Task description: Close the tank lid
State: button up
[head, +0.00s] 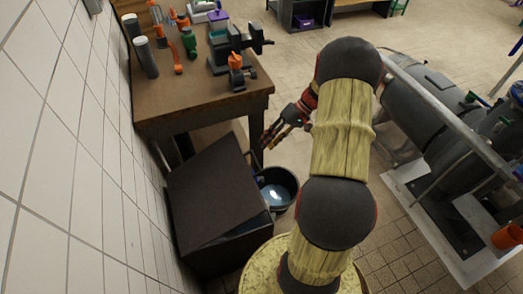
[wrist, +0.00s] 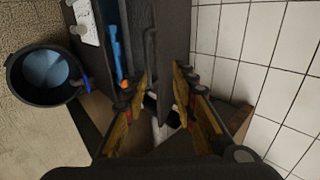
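The tank is the dark box (head: 215,255) on the floor against the tiled wall. Its lid (head: 210,190) is a flat dark panel, tilted in the head view. In the wrist view the lid (wrist: 173,40) appears as a dark, nearly edge-on panel, with the tank's open interior seemingly to its left. My gripper (head: 272,136) is just beyond the lid's right side in the head view. In the wrist view its yellow-padded fingers (wrist: 160,76) are apart, with the panel's edge showing between them. Contact with the lid cannot be told.
A dark bucket (head: 277,187) with a blue inside stands right of the tank. A workbench (head: 180,105) with tools is behind it. The tiled wall (head: 75,150) closes the left side. Grey pipework (head: 425,105) stands at right. Some floor (head: 395,235) is clear.

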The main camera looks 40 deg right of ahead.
jog(key=shift+v, duration=2.3)
